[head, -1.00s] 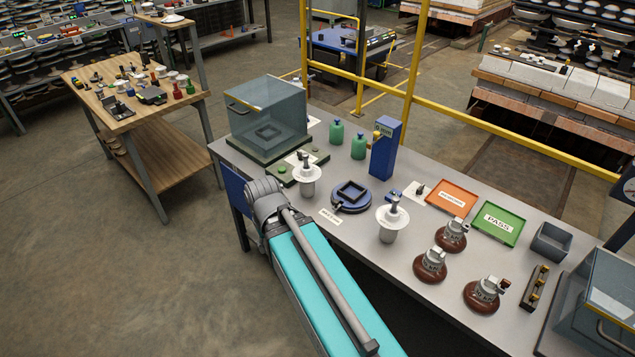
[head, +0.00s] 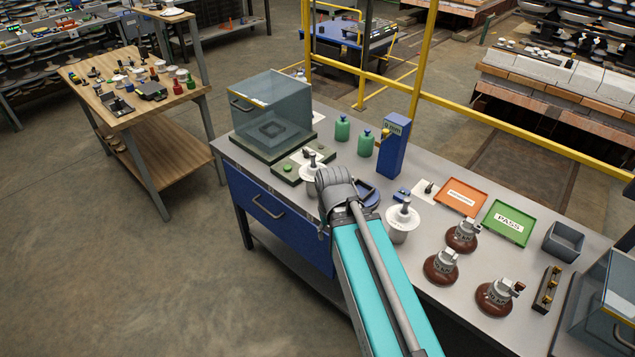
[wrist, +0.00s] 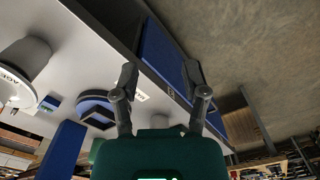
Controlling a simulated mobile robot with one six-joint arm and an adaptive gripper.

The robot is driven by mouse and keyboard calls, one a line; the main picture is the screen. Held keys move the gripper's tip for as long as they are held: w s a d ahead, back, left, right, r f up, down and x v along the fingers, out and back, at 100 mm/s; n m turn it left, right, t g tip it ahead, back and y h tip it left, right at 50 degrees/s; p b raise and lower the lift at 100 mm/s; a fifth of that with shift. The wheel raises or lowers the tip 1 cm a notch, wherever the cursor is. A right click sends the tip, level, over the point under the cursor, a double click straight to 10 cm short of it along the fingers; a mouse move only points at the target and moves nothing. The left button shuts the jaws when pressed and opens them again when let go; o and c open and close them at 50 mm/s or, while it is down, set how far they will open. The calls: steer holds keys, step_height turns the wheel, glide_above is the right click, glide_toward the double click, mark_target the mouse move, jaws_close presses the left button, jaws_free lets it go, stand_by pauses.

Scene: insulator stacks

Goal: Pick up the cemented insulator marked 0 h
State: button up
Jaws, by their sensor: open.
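Three brown insulators with grey metal caps stand on the grey bench in the head view: a back one (head: 463,235), a left one (head: 440,269) and a front right one (head: 496,299). Their cap lettering is too small to read. Two white insulators also stand there, one (head: 401,224) beside my arm and one (head: 311,182) farther left, partly hidden by it. My gripper (wrist: 160,76) shows in the wrist view, its fingers apart and empty over the bench's front edge. The head view does not show my gripper clearly.
The bench (head: 415,270) also holds an orange tray (head: 461,196), a green PASS tray (head: 507,223), a grey bin (head: 564,241) and a blue post (head: 394,147). A glass-covered box (head: 271,110) stands at its left end. A yellow rail (head: 500,124) runs behind.

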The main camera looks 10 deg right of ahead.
steer(key=shift+d, duration=0.3)
steer(key=shift+o, duration=1)
steer(key=shift+w, duration=0.1)
steer(key=n+t+y+b, duration=0.4)
steer(key=n+t+y, duration=0.2)
steer(key=n+y, duration=0.65)
glide_toward(314, 160)
steer(key=v, duration=0.4)
steer(key=shift+a+r+h, duration=0.15)
steer(key=shift+a+h, duration=0.1)
steer(key=shift+b+x, duration=1.8)
steer(key=shift+x, duration=2.5)
